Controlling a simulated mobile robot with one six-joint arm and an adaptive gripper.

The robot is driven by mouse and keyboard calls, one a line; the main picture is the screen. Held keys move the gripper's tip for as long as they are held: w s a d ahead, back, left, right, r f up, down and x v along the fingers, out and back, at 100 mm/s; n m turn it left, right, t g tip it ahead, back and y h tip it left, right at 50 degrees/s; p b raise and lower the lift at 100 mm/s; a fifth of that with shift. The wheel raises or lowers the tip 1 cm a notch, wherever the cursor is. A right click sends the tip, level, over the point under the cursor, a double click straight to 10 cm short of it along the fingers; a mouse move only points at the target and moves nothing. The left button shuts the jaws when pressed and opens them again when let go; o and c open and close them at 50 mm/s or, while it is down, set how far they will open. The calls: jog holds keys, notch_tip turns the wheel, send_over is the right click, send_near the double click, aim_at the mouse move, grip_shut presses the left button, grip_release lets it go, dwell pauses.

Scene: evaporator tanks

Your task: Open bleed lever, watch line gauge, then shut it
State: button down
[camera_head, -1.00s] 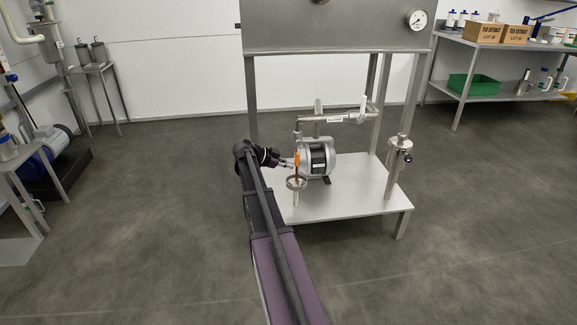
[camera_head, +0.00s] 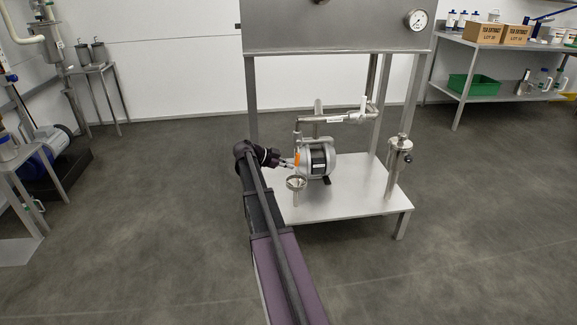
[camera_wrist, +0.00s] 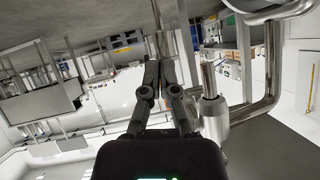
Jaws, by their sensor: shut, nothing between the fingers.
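The orange bleed lever (camera_head: 297,158) shows as a short orange patch beside the pump (camera_head: 320,157), at the left end of the pipe, just above a round funnel (camera_head: 296,183). My gripper (camera_head: 290,163) is right beside the lever from the left; whether they touch I cannot tell.
The pump stands on the low steel shelf (camera_head: 345,205) under the tank (camera_head: 335,28). A horizontal pipe (camera_head: 335,119) runs above the pump. A steel cylinder fitting (camera_head: 398,155) stands at the shelf's right. Open floor lies around the frame.

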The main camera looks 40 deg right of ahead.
aim_at(297, 159)
dwell(0.3)
jog(key=c, duration=0.8)
grip_release()
jog(key=shift+w+a+r, duration=0.1)
jog(key=shift+a+r, duration=0.1)
jog(key=shift+o, duration=1.1)
jog(key=w+a+r+n+h+p, duration=0.1)
jog(key=w+a+r+n+p, duration=0.1)
jog(key=a+r+p, duration=0.3)
jog(key=w+a+r, duration=0.1)
jog(key=a, duration=0.2)
jog(key=shift+w+r+n, duration=0.2)
jog(key=shift+r+n, duration=0.05)
jog(key=shift+n, duration=0.05)
jog(key=shift+w+a+h, duration=0.15)
jog(key=shift+a+h, duration=0.1)
jog(key=shift+h, duration=0.05)
jog(key=shift+d, duration=0.1)
jog(key=shift+b+x, duration=2.6)
jog(key=shift+x, duration=4.3)
